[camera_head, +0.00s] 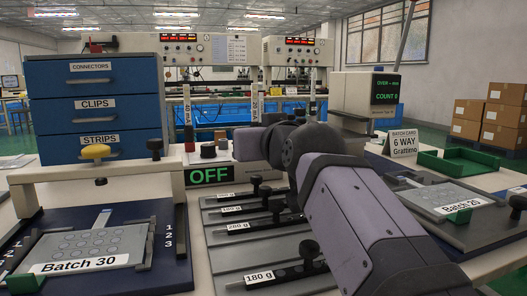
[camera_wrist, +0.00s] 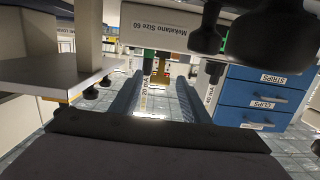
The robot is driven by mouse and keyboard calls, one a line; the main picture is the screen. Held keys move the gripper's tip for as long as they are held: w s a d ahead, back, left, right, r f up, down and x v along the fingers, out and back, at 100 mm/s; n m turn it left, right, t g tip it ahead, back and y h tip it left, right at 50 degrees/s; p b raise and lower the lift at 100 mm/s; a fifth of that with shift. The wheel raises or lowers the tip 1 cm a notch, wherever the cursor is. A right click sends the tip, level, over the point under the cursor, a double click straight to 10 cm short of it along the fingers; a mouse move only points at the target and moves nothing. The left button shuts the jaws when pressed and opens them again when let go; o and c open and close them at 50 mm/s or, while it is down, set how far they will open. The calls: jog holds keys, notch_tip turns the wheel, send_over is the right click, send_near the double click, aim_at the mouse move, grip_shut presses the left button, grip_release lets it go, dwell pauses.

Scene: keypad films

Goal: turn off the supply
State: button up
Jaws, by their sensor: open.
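The low white unit whose front display (camera_head: 210,175) reads OFF in green sits mid-table. A black knob (camera_head: 208,150) is on its top. I cannot tell whether this unit is the supply. Two white bench instruments with red lit digits, one at the left (camera_head: 181,47) and one at the right (camera_head: 289,50), stand behind. My arm comes from the lower right, and its dark wrist end is right of the OFF display, hiding part of the area. In the wrist view my gripper (camera_wrist: 156,100) is open, its two grey-blue fingers apart, with nothing visibly held.
A blue drawer unit (camera_head: 95,107) stands left. Posts labelled 40 mA (camera_head: 188,118) and 20 mA (camera_head: 255,103) rise behind the OFF unit. Batch 30 plate (camera_head: 95,243), weight slides with black knobs (camera_head: 260,228), a green tray (camera_head: 470,163) and a count display (camera_head: 385,88) surround my arm.

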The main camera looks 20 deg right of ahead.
jog(key=shift+s+f+b, duration=0.35)
jog(key=shift+s+b, duration=0.25)
jog(key=shift+b, duration=0.55)
jog(key=s+b, duration=0.2)
jog(key=s+r+b, duration=0.1)
jog(key=s+b, duration=0.1)
jog(key=s, duration=0.1)
jog(key=shift+r, duration=0.15)
jog(key=shift+w+r, duration=0.1)
jog(key=shift+w, duration=0.05)
